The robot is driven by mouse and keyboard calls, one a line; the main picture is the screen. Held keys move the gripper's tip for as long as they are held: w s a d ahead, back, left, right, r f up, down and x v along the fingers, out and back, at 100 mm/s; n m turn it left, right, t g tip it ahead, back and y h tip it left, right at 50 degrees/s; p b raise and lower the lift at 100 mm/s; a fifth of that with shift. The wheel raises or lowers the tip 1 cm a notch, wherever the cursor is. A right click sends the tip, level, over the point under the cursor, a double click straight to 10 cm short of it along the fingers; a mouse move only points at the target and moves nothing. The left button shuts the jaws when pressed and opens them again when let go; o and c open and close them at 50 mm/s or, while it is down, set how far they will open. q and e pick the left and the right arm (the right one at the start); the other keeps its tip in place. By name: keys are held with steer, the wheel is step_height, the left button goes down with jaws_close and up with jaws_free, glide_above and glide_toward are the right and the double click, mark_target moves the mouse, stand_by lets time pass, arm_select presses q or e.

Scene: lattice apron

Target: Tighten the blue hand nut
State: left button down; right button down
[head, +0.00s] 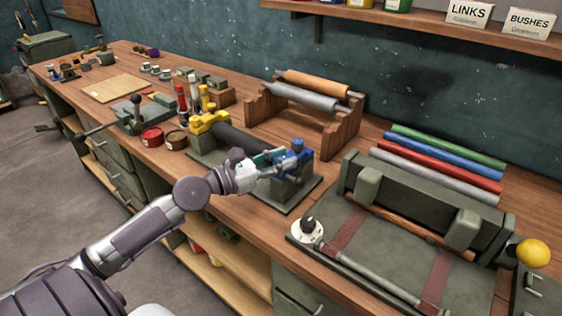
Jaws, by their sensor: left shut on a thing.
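The blue hand nut (297,147) sits at the right end of a fixture (205,157) on the workbench. The fixture has a dark roller and a yellow clamp (208,122) at its left end. My left gripper (283,160) reaches in from the left and is shut at the blue end of the fixture, at the blue hand nut. Its fingers partly hide the contact and the part just below the nut. My right gripper is not in view.
A green machine (420,212) with a yellow knob (533,253) stands on the right. Behind are a wooden rack with rollers (300,97) and coloured rolls (445,152). Red and brown tins (152,137), bottles and a vise (137,115) stand to the left.

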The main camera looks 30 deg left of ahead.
arm_select(q)
steer(key=c, duration=0.7)
jaws_free()
steer(key=shift+c, duration=0.2)
steer(key=v, duration=1.2)
steer(key=shift+a, duration=0.1)
